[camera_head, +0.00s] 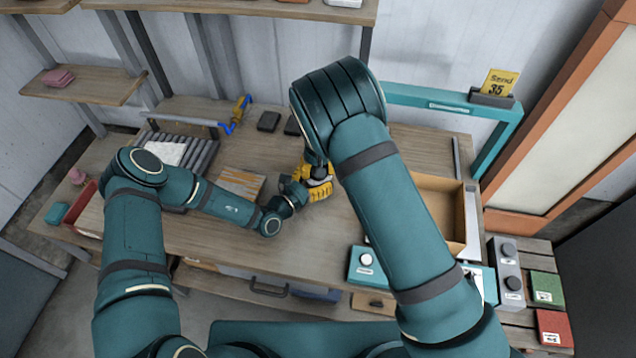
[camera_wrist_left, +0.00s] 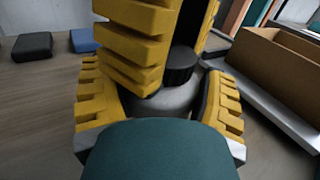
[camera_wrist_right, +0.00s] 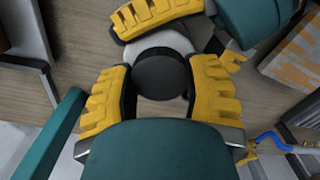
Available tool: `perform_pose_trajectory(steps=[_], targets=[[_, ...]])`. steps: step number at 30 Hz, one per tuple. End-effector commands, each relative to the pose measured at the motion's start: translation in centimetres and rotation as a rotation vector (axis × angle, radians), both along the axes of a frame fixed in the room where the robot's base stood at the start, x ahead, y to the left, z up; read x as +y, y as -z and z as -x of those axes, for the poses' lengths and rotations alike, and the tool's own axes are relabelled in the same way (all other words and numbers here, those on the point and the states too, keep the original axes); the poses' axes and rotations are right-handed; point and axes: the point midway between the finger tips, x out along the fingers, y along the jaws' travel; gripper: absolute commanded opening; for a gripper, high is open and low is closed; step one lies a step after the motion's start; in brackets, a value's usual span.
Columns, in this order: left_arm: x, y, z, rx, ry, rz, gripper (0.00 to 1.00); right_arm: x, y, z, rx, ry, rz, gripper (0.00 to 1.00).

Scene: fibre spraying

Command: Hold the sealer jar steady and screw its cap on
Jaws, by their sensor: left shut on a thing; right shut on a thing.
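The sealer jar (camera_wrist_left: 165,101) is a pale grey round jar; it also shows as a light rim in the right wrist view (camera_wrist_right: 172,39). Its black round cap (camera_wrist_right: 160,75) sits at the jar's top; how far it is threaded I cannot tell. My left gripper (camera_wrist_left: 155,84) has its yellow fingers shut around the jar's body, from the side. My right gripper (camera_wrist_right: 160,80) comes from above, its yellow fingers shut on either side of the cap.
The wooden table (camera_head: 330,240) is mostly clear around my grippers. An open cardboard box (camera_head: 440,185) stands at the right. A roller rack (camera_head: 200,150) and an orange-striped board (camera_head: 240,183) lie left. Two dark blocks (camera_head: 268,121) lie behind, and a teal button box (camera_head: 367,266) in front.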

Motion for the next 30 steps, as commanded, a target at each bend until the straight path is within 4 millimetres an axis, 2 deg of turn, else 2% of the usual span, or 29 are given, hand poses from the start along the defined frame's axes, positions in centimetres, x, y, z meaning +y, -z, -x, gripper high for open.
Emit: perform_pose_trajectory(steps=[4,12,13,14,15,25,30], targets=[[0.0,0.0,0.0,0.001,0.000,-0.001,0.00,0.1,0.0,0.0,0.000,0.069,-0.001,0.07],[0.0,0.0,0.0,0.001,0.001,-0.001,0.00,0.1,0.0,0.0,0.000,0.072,-0.001,0.07],[0.0,0.0,0.0,0.001,0.001,-0.001,0.00,0.1,0.0,0.0,0.000,0.072,-0.001,0.63],[0.0,0.0,0.0,0.001,0.001,-0.001,0.00,0.1,0.0,0.0,0.000,0.072,-0.001,0.74],[0.0,0.0,0.0,0.001,0.001,-0.001,0.00,0.1,0.0,0.0,0.000,0.072,-0.001,0.79],[-0.1,0.0,0.1,0.001,0.003,-0.001,0.00,0.2,-0.1,0.0,0.000,0.070,-0.002,0.79],[-0.1,0.0,0.1,0.001,0.002,-0.001,0.00,0.1,-1.4,0.0,-0.001,0.070,-0.002,0.79]])
